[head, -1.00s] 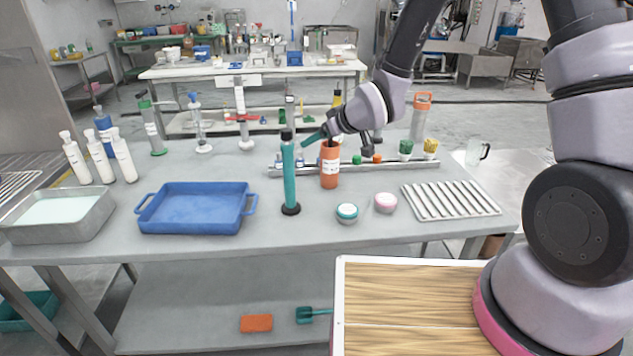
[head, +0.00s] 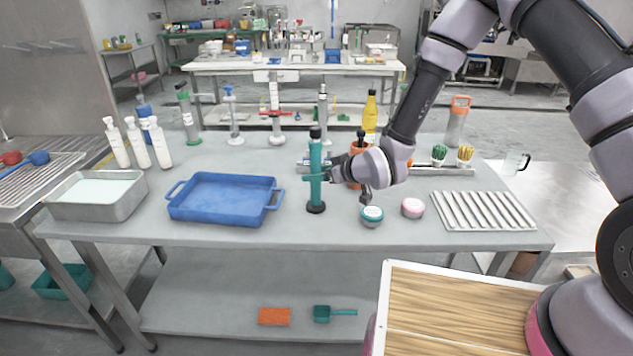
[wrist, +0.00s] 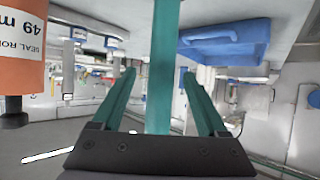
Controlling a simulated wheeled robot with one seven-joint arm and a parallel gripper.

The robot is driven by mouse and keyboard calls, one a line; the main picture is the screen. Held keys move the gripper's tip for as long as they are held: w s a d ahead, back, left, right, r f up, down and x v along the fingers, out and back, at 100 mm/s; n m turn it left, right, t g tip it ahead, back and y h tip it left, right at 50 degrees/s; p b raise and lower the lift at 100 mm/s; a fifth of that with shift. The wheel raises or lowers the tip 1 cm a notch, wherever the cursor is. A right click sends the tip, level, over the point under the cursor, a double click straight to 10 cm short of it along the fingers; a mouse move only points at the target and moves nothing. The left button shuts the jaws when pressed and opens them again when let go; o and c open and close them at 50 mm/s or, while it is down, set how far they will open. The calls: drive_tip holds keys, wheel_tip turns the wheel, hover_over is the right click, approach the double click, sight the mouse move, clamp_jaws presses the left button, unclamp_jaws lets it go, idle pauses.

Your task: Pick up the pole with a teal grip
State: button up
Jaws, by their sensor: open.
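The pole with a teal grip (head: 315,161) stands upright on a round black base on the grey table, with a black top. My gripper (head: 318,176) has come to it from the right, at about the middle of the grip. In the wrist view the teal pole (wrist: 163,65) passes between my two teal fingers (wrist: 160,95), with gaps on both sides. The jaws are open and do not clasp it.
A blue tray (head: 225,218) lies left of the pole. An orange container (wrist: 20,50) is close beside my gripper.

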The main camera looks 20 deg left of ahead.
drive_tip(key=x, duration=0.4)
drive_tip(key=shift+w+a+f, duration=0.1)
drive_tip(key=shift+a+f, duration=0.05)
drive_tip(key=shift+a, duration=0.1)
drive_tip(key=shift+c, duration=0.3)
clamp_jaws()
